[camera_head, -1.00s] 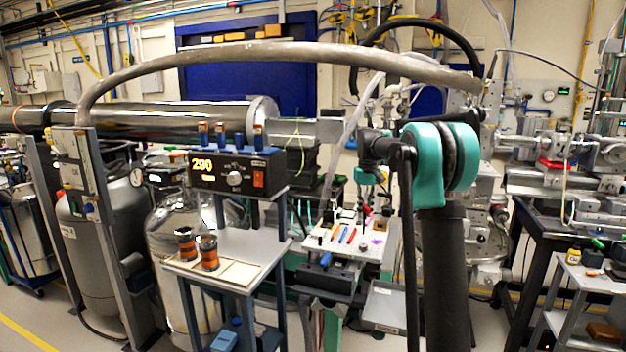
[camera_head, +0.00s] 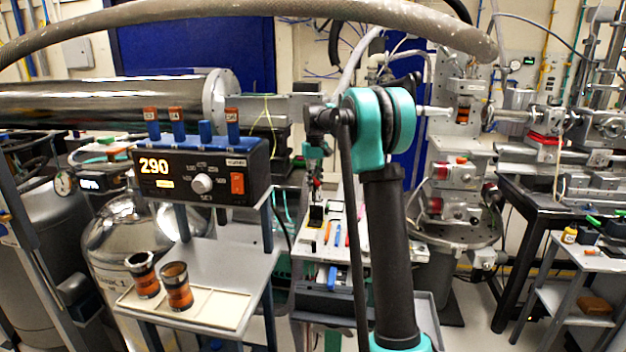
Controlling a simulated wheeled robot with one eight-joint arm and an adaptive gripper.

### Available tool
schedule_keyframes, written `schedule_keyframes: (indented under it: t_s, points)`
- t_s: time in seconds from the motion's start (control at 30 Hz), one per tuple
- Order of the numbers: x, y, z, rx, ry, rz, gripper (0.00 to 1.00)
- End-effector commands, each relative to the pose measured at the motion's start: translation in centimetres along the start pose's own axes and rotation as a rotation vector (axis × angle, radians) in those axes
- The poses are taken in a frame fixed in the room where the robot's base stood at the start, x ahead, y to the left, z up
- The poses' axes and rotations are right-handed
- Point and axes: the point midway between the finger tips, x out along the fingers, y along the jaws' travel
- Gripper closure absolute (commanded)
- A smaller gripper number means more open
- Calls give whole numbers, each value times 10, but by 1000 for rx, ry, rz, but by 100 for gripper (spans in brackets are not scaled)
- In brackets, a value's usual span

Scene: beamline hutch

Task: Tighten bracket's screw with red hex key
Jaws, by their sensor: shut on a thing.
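My gripper (camera_head: 315,172) shows small and partly hidden at the end of my arm, left of the big teal joint. It points down over the white work board. A thin red sliver (camera_head: 316,185) shows at its fingertips, which looks like the red hex key, but it is too small to make out well. The white board (camera_head: 310,246) lies below, with orange and blue handled tools (camera_head: 337,235) on it. My arm's black link covers the board's right part. I cannot make out the bracket or its screw.
A control box reading 290 (camera_head: 200,172) stands above a grey shelf (camera_head: 222,262) with two copper-banded cylinders (camera_head: 177,287). A thick grey hose (camera_head: 250,8) arches overhead. A silver dewar (camera_head: 125,235) stands left. A dark table (camera_head: 530,215) and a small cart (camera_head: 575,265) stand right.

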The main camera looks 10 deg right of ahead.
Motion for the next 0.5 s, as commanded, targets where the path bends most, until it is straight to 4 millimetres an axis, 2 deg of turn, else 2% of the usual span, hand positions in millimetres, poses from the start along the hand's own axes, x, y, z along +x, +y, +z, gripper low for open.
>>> schedule_keyframes:
  t_s: [0.5]
  points:
    - [44,0,0,0,0,0,100]
